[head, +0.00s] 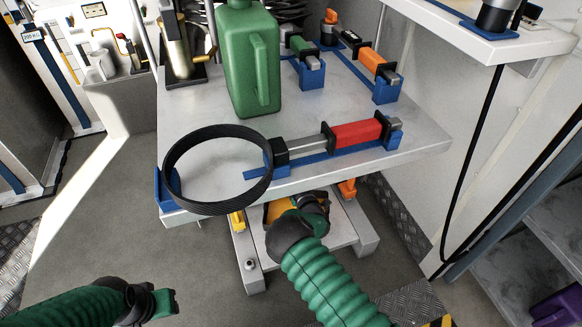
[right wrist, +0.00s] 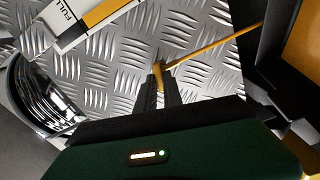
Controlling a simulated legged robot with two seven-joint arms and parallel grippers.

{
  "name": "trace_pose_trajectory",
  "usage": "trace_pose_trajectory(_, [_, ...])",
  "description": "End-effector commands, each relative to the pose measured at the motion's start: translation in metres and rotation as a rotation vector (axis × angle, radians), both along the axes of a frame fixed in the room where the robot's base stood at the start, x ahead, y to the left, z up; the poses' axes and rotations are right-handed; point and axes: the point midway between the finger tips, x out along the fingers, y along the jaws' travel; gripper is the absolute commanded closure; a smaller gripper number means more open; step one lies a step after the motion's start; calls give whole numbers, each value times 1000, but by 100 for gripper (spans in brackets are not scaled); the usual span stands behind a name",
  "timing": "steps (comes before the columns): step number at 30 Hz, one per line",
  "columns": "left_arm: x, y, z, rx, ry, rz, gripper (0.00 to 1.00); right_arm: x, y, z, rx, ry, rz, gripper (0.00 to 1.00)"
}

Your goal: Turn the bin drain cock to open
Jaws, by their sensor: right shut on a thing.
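The bin drain cock shows in the right wrist view as a thin yellow-orange lever (right wrist: 215,50) with a short crosspiece at its lower left end. My right gripper (right wrist: 158,88) is shut on that end, with its two dark fingers on either side of it. In the head view my right gripper (head: 318,200) is low, under the front edge of the table, and the lever cannot be made out there. My left gripper (head: 172,302) is at the lower left over the floor, away from everything; its jaws are too small to judge.
A metal table (head: 420,148) carries a green jug (head: 250,60), a black ring (head: 218,130) and a red-handled strap clamp (head: 357,133). In the right wrist view, a FULL label (right wrist: 68,15), a shiny round part (right wrist: 40,95) and a dark-framed orange panel (right wrist: 303,45) surround the fingers.

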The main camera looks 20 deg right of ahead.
Motion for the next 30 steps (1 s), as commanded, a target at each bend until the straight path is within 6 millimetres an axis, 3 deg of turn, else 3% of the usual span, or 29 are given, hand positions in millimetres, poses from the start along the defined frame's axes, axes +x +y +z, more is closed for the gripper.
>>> trace_pose_trajectory(12, [0, 0, 2, 0, 0, 0, 67, -2, 4, -7, -216, 2, 8, 100])
trace_pose_trajectory(30, [0, 0, 2, 0, 0, 0, 67, -2, 5, -8, -253, 3, 10, 100])
